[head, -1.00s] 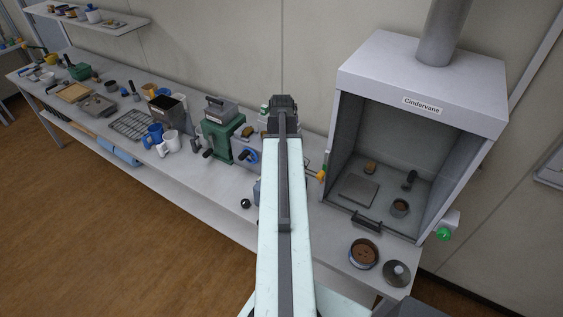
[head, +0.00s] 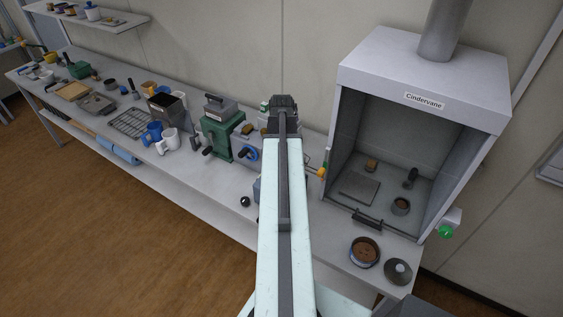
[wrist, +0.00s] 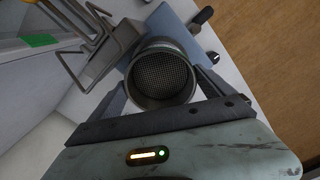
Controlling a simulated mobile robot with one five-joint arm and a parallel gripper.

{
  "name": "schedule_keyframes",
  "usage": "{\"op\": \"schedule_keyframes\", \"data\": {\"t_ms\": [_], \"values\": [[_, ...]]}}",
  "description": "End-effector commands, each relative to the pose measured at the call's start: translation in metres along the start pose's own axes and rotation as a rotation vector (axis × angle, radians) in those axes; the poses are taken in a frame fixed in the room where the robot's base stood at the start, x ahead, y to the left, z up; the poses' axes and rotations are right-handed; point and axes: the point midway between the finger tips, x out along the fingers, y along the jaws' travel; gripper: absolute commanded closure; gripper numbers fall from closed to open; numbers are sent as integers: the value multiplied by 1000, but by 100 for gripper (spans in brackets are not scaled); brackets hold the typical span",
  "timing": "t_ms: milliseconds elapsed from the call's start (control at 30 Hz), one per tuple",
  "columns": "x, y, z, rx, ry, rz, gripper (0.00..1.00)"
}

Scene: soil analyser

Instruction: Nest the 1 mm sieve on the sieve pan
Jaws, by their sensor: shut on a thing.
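My gripper (wrist: 163,70) is shut on a round grey metal sieve (wrist: 160,102) with a dark mesh, its fingers on either side of the rim. I take it to be the 1 mm sieve; no size mark can be read. The wrist view looks into its open top. I cannot make out the sieve pan for certain in either view, nor what lies right under the sieve. In the head view my own arm hides the gripper and the sieve.
A blue flat surface (wrist: 176,22) lies behind the sieve in the wrist view, with a bent metal frame (wrist: 82,72) at left. In the head view a green machine (head: 222,138) stands left of my arm and a fume hood (head: 425,75) right. A brown-filled bowl (head: 364,252) sits before the hood.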

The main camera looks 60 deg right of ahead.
Motion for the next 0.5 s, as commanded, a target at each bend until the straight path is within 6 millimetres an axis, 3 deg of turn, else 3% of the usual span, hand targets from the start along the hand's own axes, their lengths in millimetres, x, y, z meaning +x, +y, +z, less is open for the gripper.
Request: {"op": "schedule_keyframes", "data": {"t_ms": [100, 133, 500], "values": [[0, 0, 0, 0, 0, 0, 44], [0, 0, 0, 0, 0, 0, 2], [-7, 0, 0, 0, 0, 0, 0]]}}
